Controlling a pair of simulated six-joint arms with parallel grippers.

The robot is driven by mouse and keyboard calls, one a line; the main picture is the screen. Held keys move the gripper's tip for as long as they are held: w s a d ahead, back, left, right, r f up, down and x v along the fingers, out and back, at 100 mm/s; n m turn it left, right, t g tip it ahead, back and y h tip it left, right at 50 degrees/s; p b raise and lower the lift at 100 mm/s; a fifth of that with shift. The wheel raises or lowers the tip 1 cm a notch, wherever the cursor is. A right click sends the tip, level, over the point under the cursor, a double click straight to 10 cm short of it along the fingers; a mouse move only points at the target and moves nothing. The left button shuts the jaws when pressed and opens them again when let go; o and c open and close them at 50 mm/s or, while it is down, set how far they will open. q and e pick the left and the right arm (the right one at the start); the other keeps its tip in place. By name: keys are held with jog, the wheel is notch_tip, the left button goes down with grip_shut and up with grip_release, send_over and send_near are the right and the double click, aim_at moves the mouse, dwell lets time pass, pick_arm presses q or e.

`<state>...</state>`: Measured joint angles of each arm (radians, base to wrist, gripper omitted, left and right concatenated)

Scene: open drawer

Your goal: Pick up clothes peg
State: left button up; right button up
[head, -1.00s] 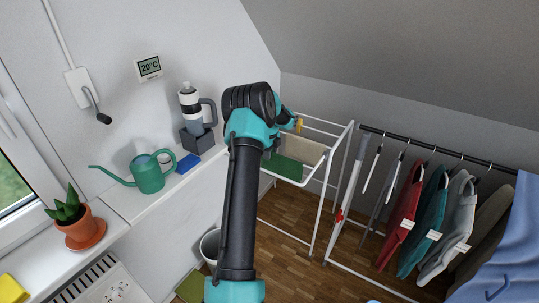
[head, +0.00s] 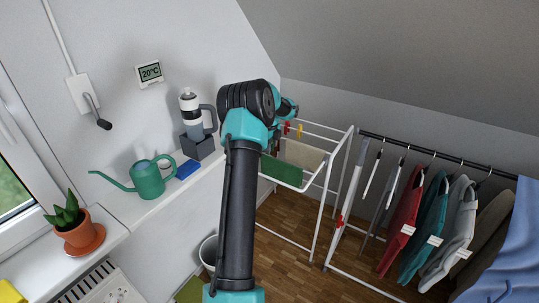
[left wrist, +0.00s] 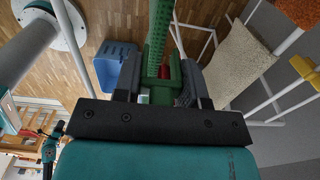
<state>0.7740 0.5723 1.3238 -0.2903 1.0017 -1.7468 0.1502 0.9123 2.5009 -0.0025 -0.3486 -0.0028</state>
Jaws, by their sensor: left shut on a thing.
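A red clothes peg (head: 287,127) is at the drying rack's rail, beside the green cloth (head: 283,171). My left gripper (left wrist: 163,72) is shut, with its two dark fingers on either side of the peg. In the left wrist view a small part of the red peg (left wrist: 165,70) shows between the fingers, with the green cloth (left wrist: 160,30) right against it. Most of the peg is hidden there. In the head view my wrist hides much of the gripper. A yellow peg (head: 299,130) sits to the right, also seen in the left wrist view (left wrist: 301,67).
The white drying rack (head: 318,190) also carries a beige cloth (head: 304,154). A clothes rail (head: 450,158) with hanging garments stands at the right. A watering can (head: 148,180) and a bottle (head: 190,115) stand on the left ledge. A blue basket (left wrist: 115,65) is on the wooden floor.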

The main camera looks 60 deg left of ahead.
pick_arm(q)
jog(key=shift+r, duration=1.7)
